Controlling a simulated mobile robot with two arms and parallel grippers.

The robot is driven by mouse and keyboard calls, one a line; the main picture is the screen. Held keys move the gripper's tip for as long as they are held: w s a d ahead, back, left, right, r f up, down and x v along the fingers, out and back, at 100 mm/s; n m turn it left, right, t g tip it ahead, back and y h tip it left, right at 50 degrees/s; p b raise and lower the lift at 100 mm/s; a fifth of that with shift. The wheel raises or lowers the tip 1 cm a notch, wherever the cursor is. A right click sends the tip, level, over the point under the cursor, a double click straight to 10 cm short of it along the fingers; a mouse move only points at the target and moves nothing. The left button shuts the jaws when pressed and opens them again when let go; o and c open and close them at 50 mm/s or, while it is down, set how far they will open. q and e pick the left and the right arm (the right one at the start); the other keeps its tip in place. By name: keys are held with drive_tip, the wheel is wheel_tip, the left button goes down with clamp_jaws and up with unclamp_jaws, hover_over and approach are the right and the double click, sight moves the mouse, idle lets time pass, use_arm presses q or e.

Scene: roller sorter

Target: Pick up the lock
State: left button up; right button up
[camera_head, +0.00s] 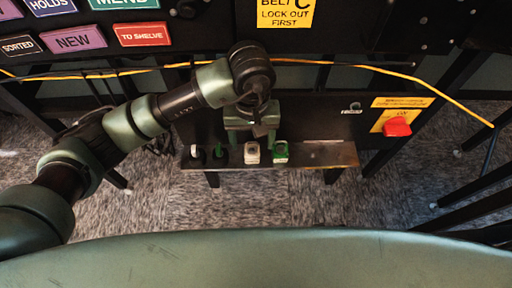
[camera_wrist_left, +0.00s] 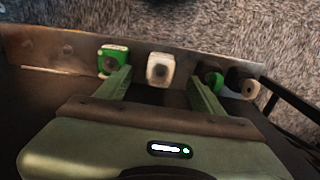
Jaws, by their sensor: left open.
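Several small lock-like items stand in a row on a narrow dark ledge (camera_head: 330,155). They are a white block (camera_head: 251,153) with a dark round face, a green-and-white block (camera_head: 281,152) to its right, and a thin green piece (camera_head: 219,151) and a white piece (camera_head: 195,152) to its left. I cannot tell which one is the lock. My left gripper (camera_head: 251,134) points down over the ledge, open and empty. In the left wrist view, the white block (camera_wrist_left: 160,69) sits just past the gap between the open fingers (camera_wrist_left: 158,82). The green block (camera_wrist_left: 112,60) is close to one fingertip.
A red switch (camera_head: 397,127) on a yellow plate sits right of the ledge. A yellow cable (camera_head: 350,67) runs across the dark frame above. Coloured signs such as "NEW" (camera_head: 74,40) are at upper left. The ledge's right end is bare; carpet (camera_head: 235,205) lies below.

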sight(252, 153)
use_arm(q)
drive_tip(key=f, duration=0.5)
drive_tip(key=shift+s+f, duration=0.3)
clamp_jaws()
